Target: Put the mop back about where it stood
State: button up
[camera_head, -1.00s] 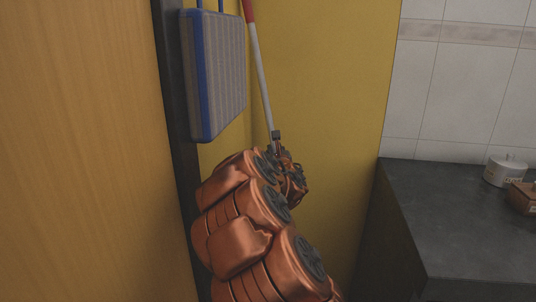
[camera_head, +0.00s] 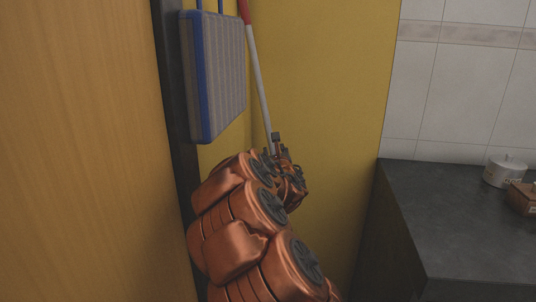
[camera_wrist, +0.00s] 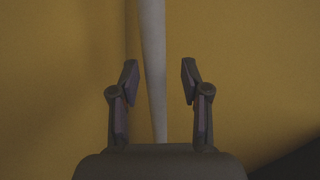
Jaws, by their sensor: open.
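The mop (camera_head: 259,78) has a thin white handle with a red upper part and leans slightly tilted in the yellow corner. Its lower end is hidden behind my arm. In the wrist view the white handle (camera_wrist: 153,70) runs upright between the two fingers of my gripper (camera_wrist: 158,82), with gaps on both sides. My gripper is open around the handle, and the fingers do not appear to touch it. In the head view my gripper (camera_head: 277,145) is small and mostly hidden at the far end of my arm.
A grey-and-blue flat panel (camera_head: 218,75) hangs left of the handle. A wooden door or panel (camera_head: 80,150) fills the left. A dark counter (camera_head: 460,220) stands at the right, with a white canister (camera_head: 503,171) and a brown box (camera_head: 523,198) on it.

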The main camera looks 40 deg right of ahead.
jog(key=b+v, duration=0.6)
jog(key=v, duration=0.5)
jog(key=shift+s, duration=0.2)
jog(key=shift+a, duration=0.1)
